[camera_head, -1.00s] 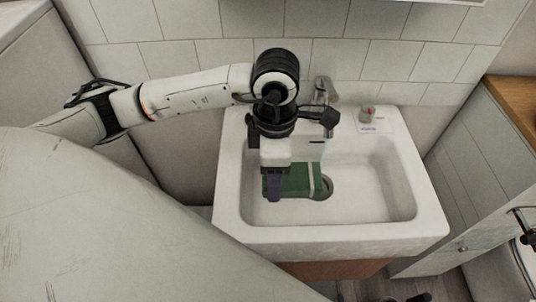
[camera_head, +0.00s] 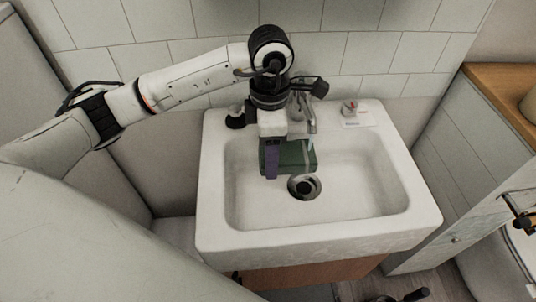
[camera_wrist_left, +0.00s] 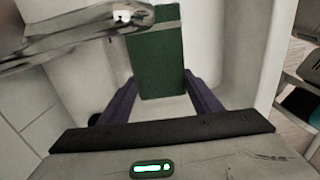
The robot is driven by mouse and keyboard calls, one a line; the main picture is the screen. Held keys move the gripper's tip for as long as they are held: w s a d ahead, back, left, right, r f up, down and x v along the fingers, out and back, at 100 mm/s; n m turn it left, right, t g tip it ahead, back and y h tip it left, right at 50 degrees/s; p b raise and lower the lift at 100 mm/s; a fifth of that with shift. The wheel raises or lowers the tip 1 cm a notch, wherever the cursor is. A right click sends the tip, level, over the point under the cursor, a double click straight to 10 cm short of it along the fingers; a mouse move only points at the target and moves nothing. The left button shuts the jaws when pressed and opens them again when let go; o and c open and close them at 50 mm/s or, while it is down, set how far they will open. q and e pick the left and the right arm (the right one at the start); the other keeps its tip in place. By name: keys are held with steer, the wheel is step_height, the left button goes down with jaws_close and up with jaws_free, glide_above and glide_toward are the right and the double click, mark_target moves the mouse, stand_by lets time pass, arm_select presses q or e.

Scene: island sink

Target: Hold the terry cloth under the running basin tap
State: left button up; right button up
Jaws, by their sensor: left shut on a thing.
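The terry cloth (camera_head: 298,156) is green with a paler band near its end. It lies flat in my left gripper, over the back of the white basin (camera_head: 345,215). My left gripper (camera_head: 271,174) has purple fingers and is shut on the cloth; the left wrist view shows the cloth (camera_wrist_left: 157,62) between the fingers. The chrome basin tap (camera_head: 311,122) has its spout over the cloth's right end, with a faint pale stream below it. In the wrist view the tap (camera_wrist_left: 95,25) crosses the cloth's upper left. My right gripper is not in view.
The drain (camera_head: 304,187) is just in front of the cloth. A small knob on a white plate (camera_head: 350,108) sits on the basin's back right rim. A dark stopper-like thing (camera_head: 235,118) stands at the back left. A cabinet (camera_head: 460,170) stands right. The basin's front and right are clear.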

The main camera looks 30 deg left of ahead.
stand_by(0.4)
arm_select(q)
steer(key=shift+s+d, duration=0.55)
steer(key=shift+d, duration=0.1)
steer(key=s+d, duration=0.4)
steer(key=shift+d+p, duration=0.3)
steer(key=shift+d, duration=0.1)
steer(key=shift+r, duration=0.15)
stand_by(0.8)
steer(key=s+d+r+p, duration=0.2)
steer(key=s+d+r, duration=0.1)
steer(key=d, duration=0.1)
steer(key=shift+s+r+p, duration=0.15)
steer(key=shift+r+p, duration=0.15)
steer(key=shift+r, duration=0.1)
steer(key=shift+a, duration=0.1)
